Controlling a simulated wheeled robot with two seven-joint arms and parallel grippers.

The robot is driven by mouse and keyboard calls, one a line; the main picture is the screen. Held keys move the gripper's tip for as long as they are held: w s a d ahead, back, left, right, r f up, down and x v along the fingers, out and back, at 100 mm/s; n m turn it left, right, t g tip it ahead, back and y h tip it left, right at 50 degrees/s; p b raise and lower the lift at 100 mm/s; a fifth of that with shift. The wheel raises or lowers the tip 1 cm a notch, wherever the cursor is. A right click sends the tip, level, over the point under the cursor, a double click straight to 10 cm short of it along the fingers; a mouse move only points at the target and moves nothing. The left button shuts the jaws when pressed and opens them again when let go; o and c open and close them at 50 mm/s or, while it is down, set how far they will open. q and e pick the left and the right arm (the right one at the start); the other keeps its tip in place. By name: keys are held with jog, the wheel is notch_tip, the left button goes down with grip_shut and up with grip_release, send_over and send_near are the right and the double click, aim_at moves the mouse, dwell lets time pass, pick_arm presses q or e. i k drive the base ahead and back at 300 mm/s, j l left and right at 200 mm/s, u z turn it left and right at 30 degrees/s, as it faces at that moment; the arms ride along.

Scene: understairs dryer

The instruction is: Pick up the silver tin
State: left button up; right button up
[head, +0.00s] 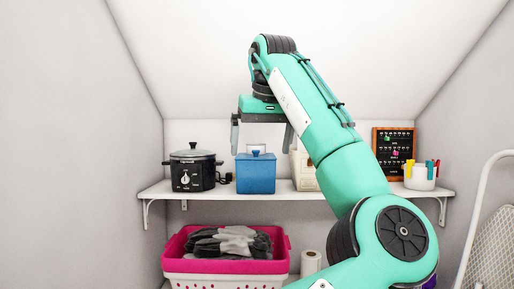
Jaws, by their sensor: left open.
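No silver tin can be made out in the head view; my arm covers part of the shelf and could hide it. My left gripper (262,138) hangs with its fingers pointing down, spread wide apart and with nothing between them. In the picture it is just above a blue lidded box (256,177) on the white shelf (230,194). How far it is in front of the box is hard to tell. My right gripper is not in view.
A black slow cooker (192,171) stands left on the shelf. A cream box (304,178) is partly behind my arm. A white pot with colourful clips (420,178) and a dark board (393,146) are at right. Below are a pink-rimmed basket (222,266) and a paper roll (310,262).

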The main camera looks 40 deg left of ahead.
aim_at(250, 147)
jog(key=i+j, duration=1.15)
jog(key=j, duration=0.1)
